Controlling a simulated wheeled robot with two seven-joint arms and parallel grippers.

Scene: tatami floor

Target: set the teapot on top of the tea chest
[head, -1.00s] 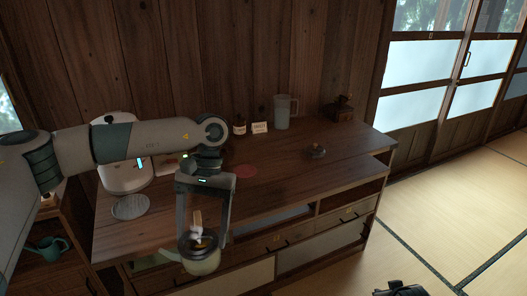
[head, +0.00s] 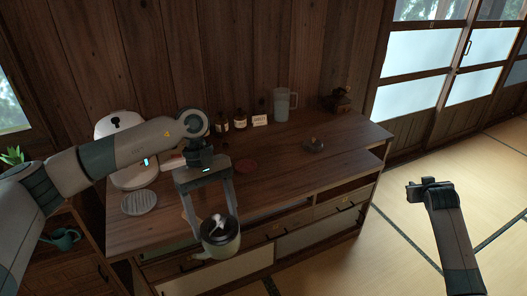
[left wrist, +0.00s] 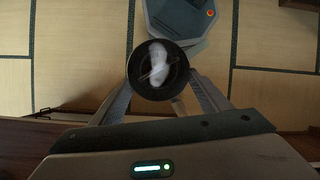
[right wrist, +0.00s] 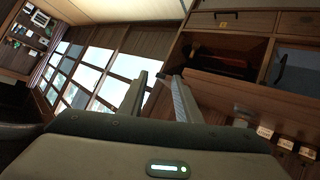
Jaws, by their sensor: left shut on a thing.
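The teapot (head: 222,246) is a pale green pot with a dark round top and a white shape over it. It hangs upright from my left gripper (head: 211,219), in front of the chest's front edge. In the left wrist view its dark round top (left wrist: 158,72) sits between the fingers, which are shut on it. The wooden chest (head: 290,180), with drawers and sliding panels below, appears to be the tea chest. My right gripper (head: 430,184) is away to the right over the floor. In the right wrist view its fingers (right wrist: 154,78) are apart and empty.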

